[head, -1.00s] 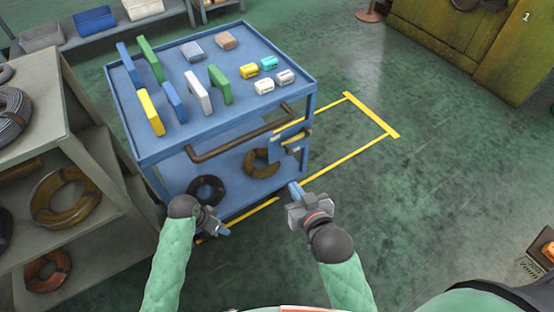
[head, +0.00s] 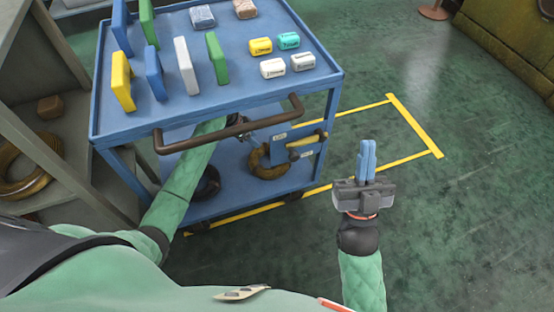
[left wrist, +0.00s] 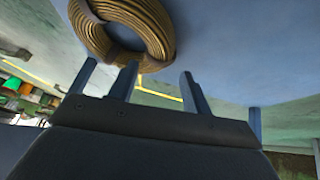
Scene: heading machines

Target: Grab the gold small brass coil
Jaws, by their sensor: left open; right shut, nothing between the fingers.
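In the left wrist view the gold coil (left wrist: 128,32) lies beyond the fingertips, left of centre, cut off by the top edge. My left gripper (head: 262,123) reaches under the cart's top, behind the handle, above and apart from the coil. In the left wrist view my left gripper (left wrist: 160,78) is open and empty. My right gripper (head: 367,162) is shut and empty, pointing up over the floor right of the cart.
The cart's top tray (head: 220,108) holds several upright slabs and small blocks. Its brown handle (head: 230,132) crosses just above my left forearm. A dark coil (head: 207,183) lies left on the lower shelf. A grey shelf with coils (head: 30,165) stands left. Floor right is clear.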

